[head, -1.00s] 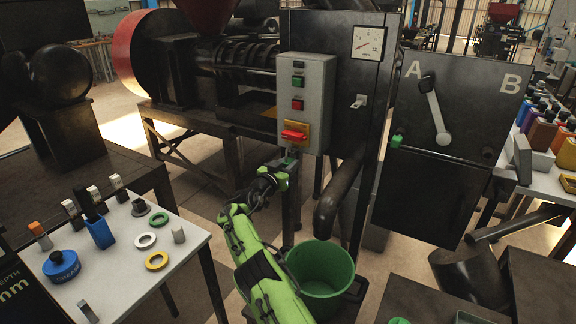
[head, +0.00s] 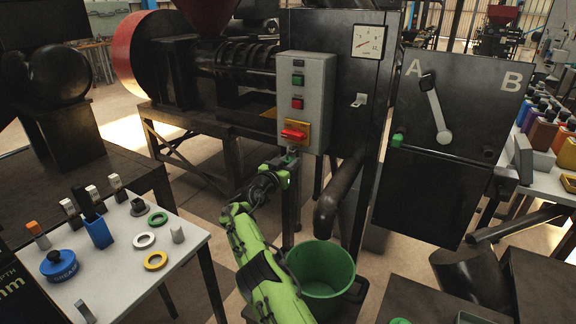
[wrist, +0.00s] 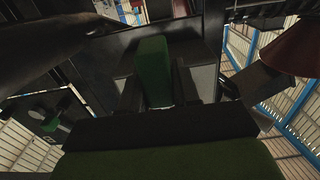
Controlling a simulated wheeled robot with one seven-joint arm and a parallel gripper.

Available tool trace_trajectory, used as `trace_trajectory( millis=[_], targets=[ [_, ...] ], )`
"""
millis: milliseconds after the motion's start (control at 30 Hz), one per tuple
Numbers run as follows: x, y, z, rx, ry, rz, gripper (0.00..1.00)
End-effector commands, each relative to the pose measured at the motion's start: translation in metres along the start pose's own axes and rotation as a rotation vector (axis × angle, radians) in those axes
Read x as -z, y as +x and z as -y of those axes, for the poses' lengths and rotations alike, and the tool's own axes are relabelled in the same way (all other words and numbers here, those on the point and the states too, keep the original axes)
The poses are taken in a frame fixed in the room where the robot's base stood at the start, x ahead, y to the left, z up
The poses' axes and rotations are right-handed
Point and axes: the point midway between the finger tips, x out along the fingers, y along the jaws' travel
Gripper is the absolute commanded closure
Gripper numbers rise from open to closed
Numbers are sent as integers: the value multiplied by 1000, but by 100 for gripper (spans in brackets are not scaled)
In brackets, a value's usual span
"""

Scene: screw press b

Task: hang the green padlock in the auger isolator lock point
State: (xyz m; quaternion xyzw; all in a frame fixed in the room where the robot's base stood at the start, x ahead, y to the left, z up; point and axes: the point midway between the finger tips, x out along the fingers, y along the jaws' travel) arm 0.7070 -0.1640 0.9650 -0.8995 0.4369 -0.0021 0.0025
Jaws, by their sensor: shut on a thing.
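The green padlock (wrist: 153,72) is between the two dark fingers of my gripper (wrist: 155,88) in the wrist view. Its green body shows; its shackle cannot be made out. In the head view my gripper (head: 287,163) is just below the grey control box (head: 316,90). The auger isolator, a red handle (head: 294,134) on a yellow plate (head: 304,127), is low on that box's front. The gripper's tip is close under the isolator; whether the padlock touches the lock point cannot be told. The padlock is too small to make out clearly in the head view.
A green bucket (head: 320,270) stands below, beside my arm. A dark bent pipe (head: 330,200) is right of the gripper. A panel marked A and B (head: 450,110) stands further right, with a small green item (head: 397,140) at its left edge. A table (head: 190,255) with rings is left.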

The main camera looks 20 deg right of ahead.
Motion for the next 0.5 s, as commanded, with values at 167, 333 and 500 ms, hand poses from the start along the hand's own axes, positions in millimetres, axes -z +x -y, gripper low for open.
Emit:
trace_trajectory(
  millis=[167, 333, 500],
  targets=[
    [2, 7, -1, 1, 2, -3, 100],
    [1, 9, 0, 1, 4, 0, 100],
    [-1, 9, 0, 0, 2, 0, 100]
  ],
)
